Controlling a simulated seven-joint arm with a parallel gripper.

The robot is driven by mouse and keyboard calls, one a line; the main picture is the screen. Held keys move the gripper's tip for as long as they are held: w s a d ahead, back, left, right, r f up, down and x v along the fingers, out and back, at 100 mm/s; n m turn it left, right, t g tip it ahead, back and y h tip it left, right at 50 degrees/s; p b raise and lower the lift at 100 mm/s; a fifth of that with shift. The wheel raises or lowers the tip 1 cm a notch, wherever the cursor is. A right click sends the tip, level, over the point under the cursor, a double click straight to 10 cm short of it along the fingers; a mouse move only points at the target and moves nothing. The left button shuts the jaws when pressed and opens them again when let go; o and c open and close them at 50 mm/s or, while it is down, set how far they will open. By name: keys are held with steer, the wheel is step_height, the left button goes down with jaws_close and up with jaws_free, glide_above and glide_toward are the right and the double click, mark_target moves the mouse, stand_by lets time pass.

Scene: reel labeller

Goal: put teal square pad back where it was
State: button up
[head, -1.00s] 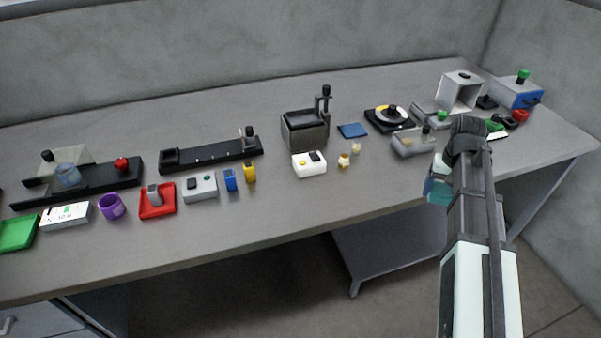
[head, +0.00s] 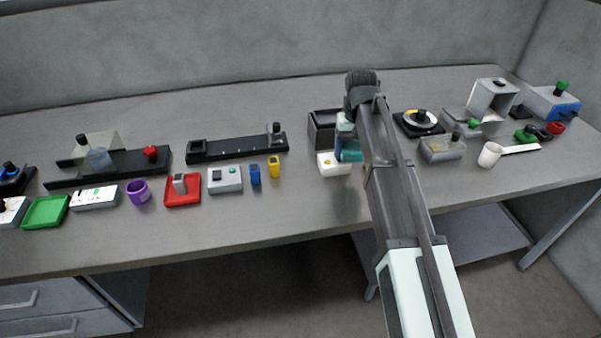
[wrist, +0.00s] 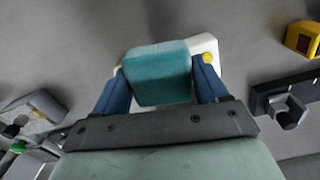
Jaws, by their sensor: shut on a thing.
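The teal square pad (wrist: 160,75) is between the two blue fingers of my gripper (wrist: 158,88) in the wrist view. My gripper is shut on it, with one finger at each side. In the head view the teal pad (head: 350,151) shows at the lower end of my gripper, over or beside the white box (head: 332,165). I cannot tell how high above the bench it is. The white box (wrist: 205,46) with a yellow button shows behind the pad in the wrist view. My arm hides part of the dark grey open-topped device (head: 322,130).
Left of my gripper are a yellow block (head: 274,167), a blue block (head: 255,174) and a long black rail (head: 235,147). The bench front (head: 290,210) is clear.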

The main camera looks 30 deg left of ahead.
step_height(320, 180, up, 2)
steer(key=n, duration=0.2)
glide_above(300, 173)
steer(key=shift+w+f, duration=0.1)
steer(key=shift+f, duration=4.7)
steer(key=shift+f, duration=0.1)
steer(key=o, duration=0.8)
steer(key=shift+c, duration=0.2)
step_height(300, 173, up, 12)
